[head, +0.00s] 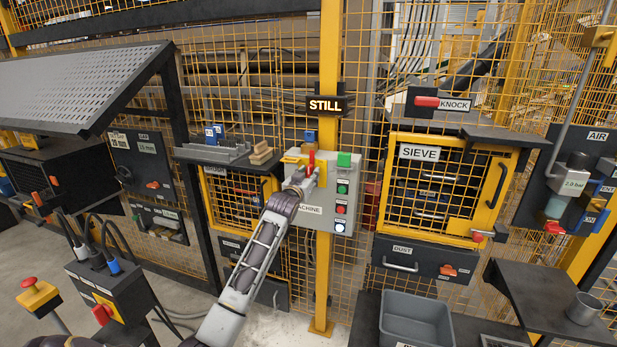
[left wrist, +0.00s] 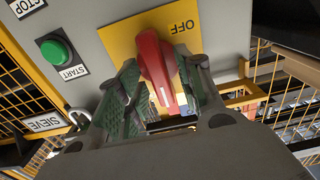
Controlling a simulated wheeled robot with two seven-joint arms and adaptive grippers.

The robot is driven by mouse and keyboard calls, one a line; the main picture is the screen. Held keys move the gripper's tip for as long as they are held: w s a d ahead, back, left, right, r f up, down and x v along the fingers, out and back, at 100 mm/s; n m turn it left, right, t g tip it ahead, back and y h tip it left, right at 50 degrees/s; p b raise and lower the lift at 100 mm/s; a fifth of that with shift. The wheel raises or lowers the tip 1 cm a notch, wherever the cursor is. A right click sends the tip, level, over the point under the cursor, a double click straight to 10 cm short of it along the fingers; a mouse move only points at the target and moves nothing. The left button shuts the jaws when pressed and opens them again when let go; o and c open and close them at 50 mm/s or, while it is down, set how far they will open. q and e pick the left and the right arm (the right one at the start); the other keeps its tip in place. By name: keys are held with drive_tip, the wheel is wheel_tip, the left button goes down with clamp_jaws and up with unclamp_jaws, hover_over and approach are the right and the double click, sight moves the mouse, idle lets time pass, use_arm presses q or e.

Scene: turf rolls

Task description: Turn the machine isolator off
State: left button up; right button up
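The machine isolator's red handle (head: 311,161) stands roughly upright on its yellow plate, on the grey machine box (head: 313,209) fixed to the yellow post. In the left wrist view the red handle (left wrist: 153,62) lies between my fingers, a little slanted, on the yellow plate (left wrist: 122,40), with an upside-down OFF label above it. My left gripper (left wrist: 158,62) is open around the handle, one green-padded finger on each side; small gaps seem to show, and contact is unclear. In the head view my left gripper (head: 300,182) partly covers the plate. My right gripper is not in view.
Green, red and white buttons line the box's right side; the green START button (left wrist: 57,50) is near my left gripper. A sieve cabinet (head: 418,153) stands to the right, with a knock lever (head: 427,101) above. A shelf (head: 215,154) juts out at left. A STILL sign (head: 325,105) hangs above.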

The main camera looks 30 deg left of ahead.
use_arm(q)
clamp_jaws()
drive_tip(key=shift+n, duration=0.3)
drive_tip(key=shift+n+p, duration=0.9)
drive_tip(key=shift+p, duration=0.15)
drive_tip(key=shift+a+r+n+p, duration=0.1)
drive_tip(key=shift+n+p, duration=0.55)
drive_tip(key=shift+n, duration=0.15)
drive_tip(key=shift+s+a+f+n+p, duration=0.15)
drive_tip(key=shift+n+p, duration=1.35)
drive_tip(key=shift+n, duration=0.85)
drive_tip(key=shift+w+a+f+n+p, duration=0.1)
drive_tip(key=shift+f+n+p, duration=0.1)
drive_tip(key=shift+n+p, duration=1.8)
drive_tip(key=shift+s+a+f+n+p, duration=0.15)
drive_tip(key=shift+n+p, duration=0.9)
drive_tip(key=shift+n, duration=1.7)
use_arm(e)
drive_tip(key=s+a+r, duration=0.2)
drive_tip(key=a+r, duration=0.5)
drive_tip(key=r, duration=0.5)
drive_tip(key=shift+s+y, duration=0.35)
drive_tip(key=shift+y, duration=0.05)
use_arm(q)
drive_tip(key=shift+w+d, duration=0.1)
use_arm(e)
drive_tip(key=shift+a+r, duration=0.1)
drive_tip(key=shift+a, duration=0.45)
